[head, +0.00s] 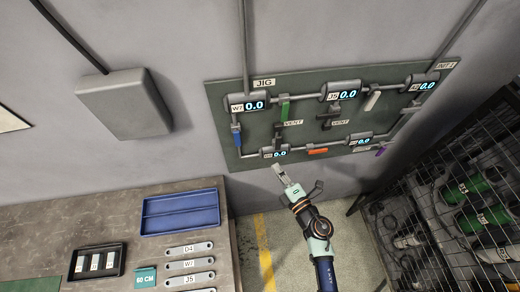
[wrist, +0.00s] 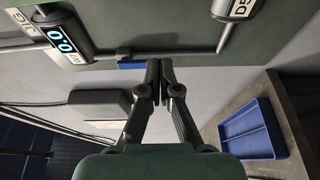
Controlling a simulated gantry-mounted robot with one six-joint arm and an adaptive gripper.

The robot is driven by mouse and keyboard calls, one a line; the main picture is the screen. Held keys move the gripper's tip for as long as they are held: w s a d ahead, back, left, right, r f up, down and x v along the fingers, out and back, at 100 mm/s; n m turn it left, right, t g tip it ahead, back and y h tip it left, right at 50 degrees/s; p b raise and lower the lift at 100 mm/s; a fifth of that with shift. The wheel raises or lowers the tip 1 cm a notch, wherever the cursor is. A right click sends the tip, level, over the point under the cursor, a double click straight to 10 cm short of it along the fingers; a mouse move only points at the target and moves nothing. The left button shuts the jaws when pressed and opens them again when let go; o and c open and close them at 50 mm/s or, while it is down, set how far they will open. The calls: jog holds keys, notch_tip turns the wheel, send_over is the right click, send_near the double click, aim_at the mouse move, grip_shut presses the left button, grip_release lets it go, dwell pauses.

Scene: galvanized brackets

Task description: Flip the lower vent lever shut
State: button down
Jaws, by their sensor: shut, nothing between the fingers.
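A green jig panel (head: 310,111) on the wall carries a pipe loop with handles and gauges. Two VENT labels mark its middle. A small dark lever (head: 278,137) is by the left label, and another dark lever (head: 328,122) is by the right one. Which is the lower vent lever, and its exact position, I cannot tell. My gripper (head: 278,170) is shut and empty, just below the panel's lower left gauge (head: 274,153). In the wrist view my gripper (wrist: 166,62) has its fingers together near a grey pipe (wrist: 190,49), with a blue handle (wrist: 131,66) beside them.
Other handles are green (head: 284,108), white (head: 373,100), orange (head: 318,151) and purple (head: 381,150). A grey box (head: 133,104) is on the wall at left. A bench with a blue tray (head: 180,212) stands lower left; a wire cage (head: 455,180) stands right.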

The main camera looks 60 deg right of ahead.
aim_at(275, 146)
jog(key=shift+d, duration=0.1)
jog(key=b+x, duration=0.1)
jog(key=x, duration=0.9)
jog(key=shift+w+d+r, duration=0.1)
jog(key=s+d, duration=0.2)
jog(key=s, duration=0.1)
jog(key=shift+s+d+p, duration=0.15)
jog(key=shift+s+p, duration=0.15)
jog(key=shift+p, duration=0.1)
